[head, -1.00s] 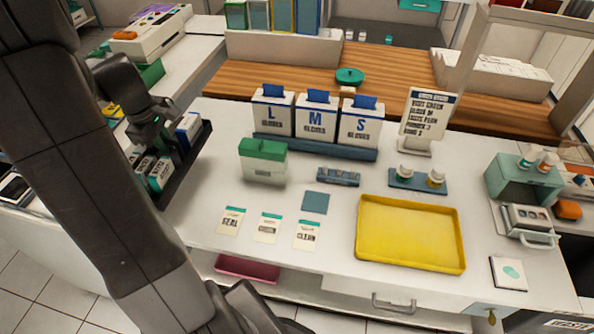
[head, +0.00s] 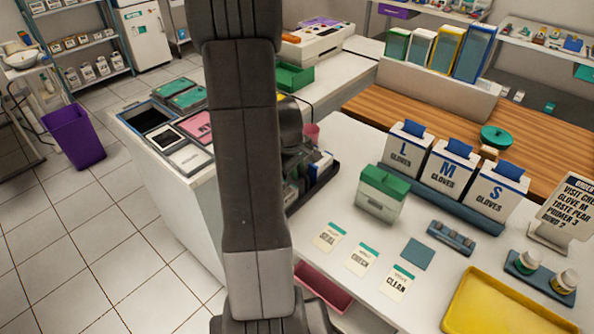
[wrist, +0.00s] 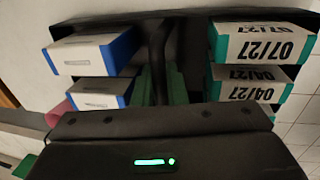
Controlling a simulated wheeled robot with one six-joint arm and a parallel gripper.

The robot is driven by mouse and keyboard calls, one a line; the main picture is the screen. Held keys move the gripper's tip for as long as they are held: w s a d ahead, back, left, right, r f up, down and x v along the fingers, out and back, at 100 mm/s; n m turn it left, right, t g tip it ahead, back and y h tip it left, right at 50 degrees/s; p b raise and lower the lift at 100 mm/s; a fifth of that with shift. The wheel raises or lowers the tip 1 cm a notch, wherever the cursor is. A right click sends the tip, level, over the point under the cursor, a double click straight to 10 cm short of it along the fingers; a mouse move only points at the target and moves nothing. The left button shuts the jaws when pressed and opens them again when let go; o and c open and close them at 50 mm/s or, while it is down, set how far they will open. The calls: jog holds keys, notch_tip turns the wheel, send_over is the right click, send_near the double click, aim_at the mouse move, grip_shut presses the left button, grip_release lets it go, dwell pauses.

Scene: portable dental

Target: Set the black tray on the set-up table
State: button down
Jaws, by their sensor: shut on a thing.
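The black tray (head: 322,188) is partly hidden behind my arm in the head view, at the left end of the white table (head: 345,215). In the wrist view its dark rim (wrist: 185,17) and centre handle (wrist: 157,65) show. It carries white-and-blue boxes (wrist: 92,57) on one side and teal-and-white boxes marked 07/27 (wrist: 262,44) and 04/27 on the other. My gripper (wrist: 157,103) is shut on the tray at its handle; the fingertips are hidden. I cannot tell whether the tray touches the table.
A green-lidded box (head: 380,195), glove boxes (head: 448,172), cards (head: 362,258) and a yellow tray (head: 505,310) stand on the white table. Left of my arm is a counter with flat trays (head: 185,150). A purple bin (head: 75,137) stands on the floor.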

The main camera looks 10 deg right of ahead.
jog(key=c, duration=1.5)
grip_release()
jog(key=shift+o, duration=0.2)
notch_tip(320, 180, up, 12)
jog(key=s+a, duration=0.1)
jog(key=a, duration=0.1)
jog(key=shift+s, duration=0.3)
